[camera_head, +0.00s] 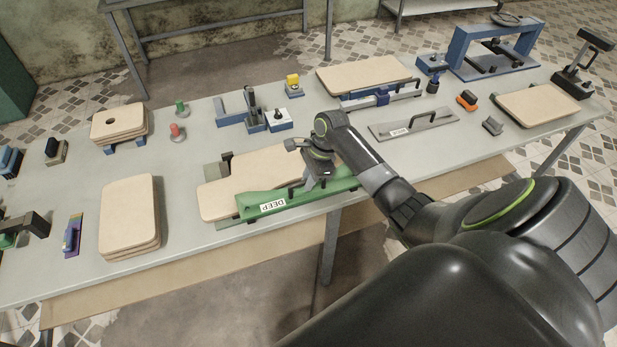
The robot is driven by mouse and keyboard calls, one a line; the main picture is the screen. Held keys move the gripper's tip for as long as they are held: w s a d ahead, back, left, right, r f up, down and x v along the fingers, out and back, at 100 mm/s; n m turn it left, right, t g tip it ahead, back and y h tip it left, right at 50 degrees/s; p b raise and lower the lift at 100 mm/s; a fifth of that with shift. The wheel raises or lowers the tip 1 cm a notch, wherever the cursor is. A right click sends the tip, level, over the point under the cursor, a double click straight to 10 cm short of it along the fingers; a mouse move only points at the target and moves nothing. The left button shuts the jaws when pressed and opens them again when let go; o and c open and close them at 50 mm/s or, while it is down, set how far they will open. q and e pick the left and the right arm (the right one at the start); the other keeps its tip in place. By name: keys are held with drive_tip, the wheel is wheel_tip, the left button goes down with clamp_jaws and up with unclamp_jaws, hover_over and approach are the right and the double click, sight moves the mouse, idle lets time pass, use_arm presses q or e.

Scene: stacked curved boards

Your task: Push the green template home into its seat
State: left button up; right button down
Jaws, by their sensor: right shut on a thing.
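The green template (240,212), a long bar labelled DEEP, lies along the front edge of a tan curved board (217,199) near the table's front edge. My right gripper (318,178) comes down from the right and is shut on the green template toward its right part. The gripper covers part of the template and of the board behind it. A grey block (212,171) shows at the board's back left. The seat's contact with the template is too small to judge.
A stack of tan boards (129,215) lies to the left, and a holed stack (119,122) behind it. A grey template with a handle (412,125) lies to the right. Blue blocks (233,118) stand at the back. Bare tabletop (180,190) separates the left stack from the board.

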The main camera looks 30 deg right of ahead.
drive_tip(key=shift+f, duration=0.85)
drive_tip(key=c, duration=1.4)
unclamp_jaws()
drive_tip(key=shift+o, duration=0.2)
drive_tip(key=b+v, duration=0.3)
drive_tip(key=v, duration=1.4)
drive_tip(key=shift+d+r, duration=0.15)
drive_tip(key=shift+r, duration=0.1)
drive_tip(key=shift+s, duration=0.1)
